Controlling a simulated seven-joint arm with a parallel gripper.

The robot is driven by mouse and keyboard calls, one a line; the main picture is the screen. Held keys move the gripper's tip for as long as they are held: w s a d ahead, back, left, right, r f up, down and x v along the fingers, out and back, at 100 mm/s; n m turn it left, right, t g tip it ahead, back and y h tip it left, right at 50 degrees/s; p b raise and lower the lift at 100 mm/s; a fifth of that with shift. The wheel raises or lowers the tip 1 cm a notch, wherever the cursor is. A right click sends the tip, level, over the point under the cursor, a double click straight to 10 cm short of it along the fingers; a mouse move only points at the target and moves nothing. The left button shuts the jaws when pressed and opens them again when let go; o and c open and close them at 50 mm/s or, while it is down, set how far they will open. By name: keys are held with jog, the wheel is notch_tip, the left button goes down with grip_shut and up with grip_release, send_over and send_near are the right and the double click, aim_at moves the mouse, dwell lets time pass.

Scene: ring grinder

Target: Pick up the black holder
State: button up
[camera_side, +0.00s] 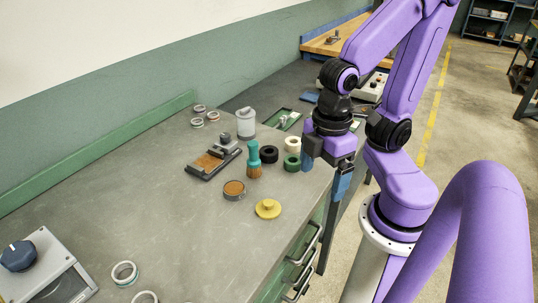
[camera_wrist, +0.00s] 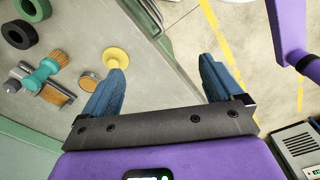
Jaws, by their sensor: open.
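The black holder (camera_side: 213,160) is a low dark frame with a brown pad and a raised clamp-like part at one end. It lies on the grey bench, left of the teal brush (camera_side: 254,162) in the side view. In the wrist view the holder (camera_wrist: 58,96) is at the left, partly hidden by the brush (camera_wrist: 40,75). My gripper (camera_side: 325,172) has blue fingers, spread apart and empty. It hangs near the bench's right edge, well away from the holder. In the wrist view the floor and bench edge show between its fingertips (camera_wrist: 163,68).
Near the holder stand a grey canister (camera_side: 246,124), a black ring (camera_side: 269,154), a green ring (camera_side: 292,162), a cream ring (camera_side: 292,144), a round brown-topped tin (camera_side: 234,190) and a yellow knob (camera_side: 268,208). A control box (camera_side: 42,270) is front left. The bench's middle left is clear.

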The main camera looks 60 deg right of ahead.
jog(key=r+n, duration=0.1)
jog(key=n, duration=0.3)
send_over(269, 150)
jog(key=f, duration=1.1)
jog(key=shift+s+a+f, duration=0.25)
jog(key=shift+a, duration=0.1)
jog(key=shift+w+d+f, duration=0.1)
jog(key=shift+d+f, duration=0.05)
jog(key=shift+f, duration=1.2)
jog(key=shift+w+d+f, duration=0.1)
jog(key=shift+d+f, duration=0.05)
jog(key=shift+f, duration=1.2)
jog(key=c, duration=1.2)
